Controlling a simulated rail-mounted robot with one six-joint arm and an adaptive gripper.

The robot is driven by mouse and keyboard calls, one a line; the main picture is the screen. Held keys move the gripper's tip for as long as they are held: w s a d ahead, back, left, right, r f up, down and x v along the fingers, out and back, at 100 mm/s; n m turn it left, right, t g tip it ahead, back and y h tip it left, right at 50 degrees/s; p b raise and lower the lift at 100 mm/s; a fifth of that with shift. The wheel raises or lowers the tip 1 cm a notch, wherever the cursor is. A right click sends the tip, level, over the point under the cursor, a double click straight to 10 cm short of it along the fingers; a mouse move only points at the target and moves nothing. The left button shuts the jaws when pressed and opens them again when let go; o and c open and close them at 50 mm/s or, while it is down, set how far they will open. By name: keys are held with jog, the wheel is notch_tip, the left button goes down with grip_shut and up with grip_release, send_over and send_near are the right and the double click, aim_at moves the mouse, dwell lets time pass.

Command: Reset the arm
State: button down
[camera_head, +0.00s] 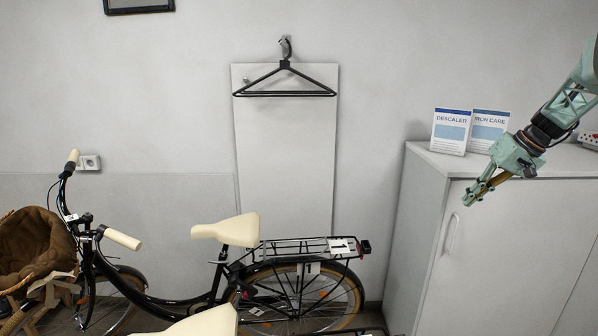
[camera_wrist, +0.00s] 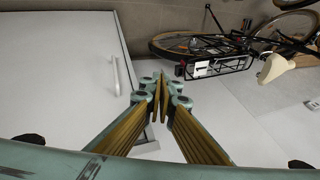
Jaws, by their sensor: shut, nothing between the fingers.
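My gripper (camera_head: 478,192) is at the right of the head view, at the end of my teal arm. It hangs in front of the white cabinet, tilted down and to the left. In the wrist view my gripper (camera_wrist: 156,112) shows two brass-coloured fingers that converge at their tips. It is shut with nothing held. No object touches it.
A white cabinet (camera_head: 490,240) with a handle (camera_head: 452,234) stands at the right. Two boxes, descaler (camera_head: 450,132) and iron care (camera_head: 488,128), stand on it. A black bicycle (camera_head: 200,296) stands at the left. A black hanger (camera_head: 285,82) hangs on the wall.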

jog(key=s+a+r+h, duration=0.1)
jog(key=s+a+r, duration=0.4)
jog(key=s+a, duration=0.4)
jog(key=s+a+r+g, duration=0.1)
jog(key=s+a+r, duration=0.4)
jog(key=s+a, duration=0.3)
jog(key=s+a+r+h, duration=0.1)
jog(key=s+a+r, duration=0.4)
jog(key=s+a, duration=0.4)
jog(key=s+a+f, duration=0.1)
jog(key=s+a, duration=0.2)
jog(key=s, duration=0.8)
jog(key=s+a+f+h, duration=0.1)
jog(key=s+a+f, duration=0.1)
jog(key=s, duration=1)
jog(key=s+a+f+h, duration=0.1)
jog(key=s+a, duration=0.3)
jog(key=s, duration=0.8)
jog(key=shift+a+f+n+t, duration=0.15)
jog(key=shift+f+n+t, duration=0.2)
jog(key=shift+f, duration=0.4)
jog(key=shift+w, duration=0.1)
